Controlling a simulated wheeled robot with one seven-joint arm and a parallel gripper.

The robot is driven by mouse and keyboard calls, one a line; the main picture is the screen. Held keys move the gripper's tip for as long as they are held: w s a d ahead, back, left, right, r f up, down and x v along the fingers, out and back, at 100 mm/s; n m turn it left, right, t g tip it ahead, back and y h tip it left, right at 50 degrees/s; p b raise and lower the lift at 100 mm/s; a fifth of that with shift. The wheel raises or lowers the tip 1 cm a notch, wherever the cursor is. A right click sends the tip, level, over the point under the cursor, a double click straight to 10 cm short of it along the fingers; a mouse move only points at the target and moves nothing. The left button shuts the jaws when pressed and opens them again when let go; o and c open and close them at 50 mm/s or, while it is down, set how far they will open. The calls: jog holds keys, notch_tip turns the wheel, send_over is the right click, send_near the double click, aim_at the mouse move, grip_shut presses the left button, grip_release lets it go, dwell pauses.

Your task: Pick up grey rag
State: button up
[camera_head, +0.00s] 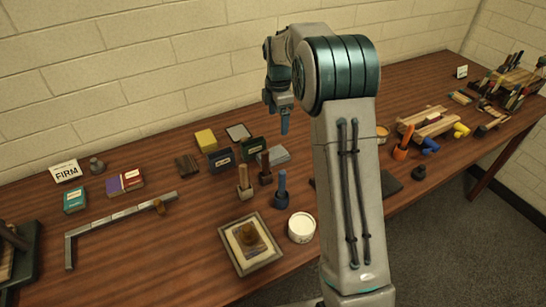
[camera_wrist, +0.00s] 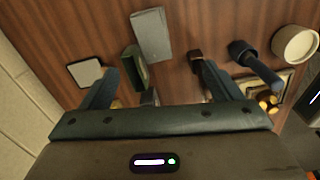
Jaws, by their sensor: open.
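A flat grey folded piece, which looks like the grey rag (camera_head: 277,155), lies on the brown wooden table beside a dark green box. In the wrist view the grey rag (camera_wrist: 151,35) shows as a pale grey rectangle near the top centre. My gripper (camera_head: 284,128) hangs pointing down above the table, close to the rag in the head view. In the wrist view my gripper (camera_wrist: 160,68) has its two dark fingers spread wide, with nothing held between them. The rag lies beyond the fingertips, apart from them.
The dark green box (camera_head: 252,147) and a brown-handled stamp (camera_head: 265,168) stand close to the rag. A blue-handled tool (camera_head: 281,190), a white tub (camera_head: 301,227) and a framed tray (camera_head: 270,262) are nearer the front. A pale square pad (camera_head: 238,132) lies behind. The wall runs along the table's back.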

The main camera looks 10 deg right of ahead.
aim_at(276, 153)
jog(key=shift+n, duration=0.9)
jog(key=f+p, duration=0.1)
jog(key=f, duration=0.4)
jog(key=w+f+p, duration=0.1)
jog(key=f, duration=0.5)
jog(key=w+f, duration=0.1)
jog(key=f, duration=0.4)
jog(key=shift+w+f+p, duration=0.1)
jog(key=shift+f+p, duration=0.3)
jog(key=c, duration=1.1)
